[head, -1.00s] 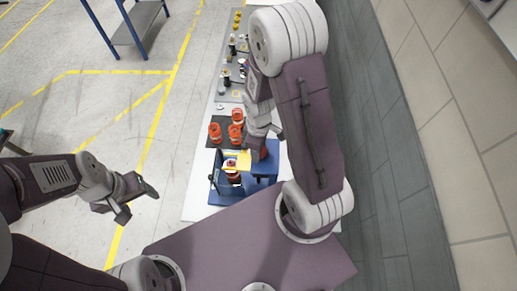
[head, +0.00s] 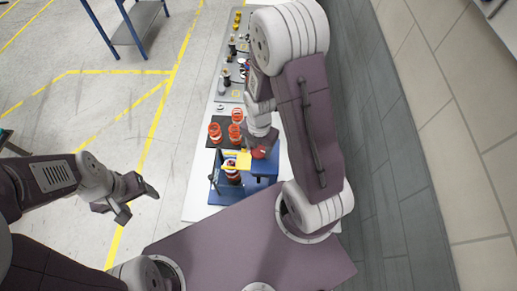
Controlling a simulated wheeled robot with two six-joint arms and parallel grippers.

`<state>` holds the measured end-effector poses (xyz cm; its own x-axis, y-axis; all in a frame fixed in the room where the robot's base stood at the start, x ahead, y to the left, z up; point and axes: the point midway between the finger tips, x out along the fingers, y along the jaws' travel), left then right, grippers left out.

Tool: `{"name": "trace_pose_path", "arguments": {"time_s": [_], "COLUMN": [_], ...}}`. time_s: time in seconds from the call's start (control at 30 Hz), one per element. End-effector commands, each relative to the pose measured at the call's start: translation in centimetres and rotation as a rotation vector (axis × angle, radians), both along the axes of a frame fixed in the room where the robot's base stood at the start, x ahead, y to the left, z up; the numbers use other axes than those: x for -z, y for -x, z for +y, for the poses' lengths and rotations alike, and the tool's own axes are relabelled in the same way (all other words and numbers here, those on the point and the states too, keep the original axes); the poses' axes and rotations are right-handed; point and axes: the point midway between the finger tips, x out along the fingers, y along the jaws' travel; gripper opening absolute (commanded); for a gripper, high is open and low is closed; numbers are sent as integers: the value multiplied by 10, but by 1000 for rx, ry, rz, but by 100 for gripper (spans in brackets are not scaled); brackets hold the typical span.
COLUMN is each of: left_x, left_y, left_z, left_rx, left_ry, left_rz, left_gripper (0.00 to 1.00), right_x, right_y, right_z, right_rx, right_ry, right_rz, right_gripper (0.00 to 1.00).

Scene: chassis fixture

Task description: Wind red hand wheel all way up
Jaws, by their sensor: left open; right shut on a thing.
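The blue fixture (head: 232,192) stands near the front end of the long white table. A yellow plate (head: 237,160) sits on it, over a red and dark cylindrical part (head: 233,176). The red hand wheel (head: 259,153) is at the right of the fixture, partly hidden by my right gripper. My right gripper (head: 264,146) comes down over the wheel and is shut on it; its fingertips are hard to make out. My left gripper (head: 136,199) is open and empty, off to the left above the floor, well apart from the fixture.
Several red parts (head: 215,133) stand on a dark mat behind the fixture. Grey trays with small parts (head: 232,66) and yellow pieces (head: 237,20) lie further back. A wall (head: 385,130) runs along the right.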

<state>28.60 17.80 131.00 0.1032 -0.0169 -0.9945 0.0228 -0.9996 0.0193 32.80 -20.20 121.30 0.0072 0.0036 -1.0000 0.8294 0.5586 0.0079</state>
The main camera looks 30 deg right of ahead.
Motion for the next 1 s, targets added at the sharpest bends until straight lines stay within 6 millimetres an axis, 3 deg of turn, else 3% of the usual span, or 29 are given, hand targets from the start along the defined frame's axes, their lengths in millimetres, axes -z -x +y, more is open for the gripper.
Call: {"name": "trace_pose_path", "arguments": {"time_s": [0.3, 0.5, 0.67, 0.7, 0.73, 1.0], "left_x": [1, 3, 2, 2, 2, 3], "left_y": [0, 0, 0, 0, 0, 0], "left_z": [0, 0, 0, 0, 0, 0], "left_rx": [0, 0, 0, 0, 0, 0], "left_ry": [0, 0, 0, 0, 0, 0], "left_rz": [0, 0, 0, 0, 0, 0], "left_gripper": [67, 67, 67, 67, 67, 67], "right_x": [0, 0, 0, 0, 0, 0], "right_y": [-1, -1, -1, -1, -1, 0], "right_z": [0, 0, 0, 0, 0, 0], "right_rx": [-48, -260, -267, -267, -267, -265], "right_ry": [0, 1, 1, 1, 1, 0], "right_rz": [-2, -3, -1, -1, -1, -1], "right_gripper": [7, 7, 7, 60, 67, 67]}}
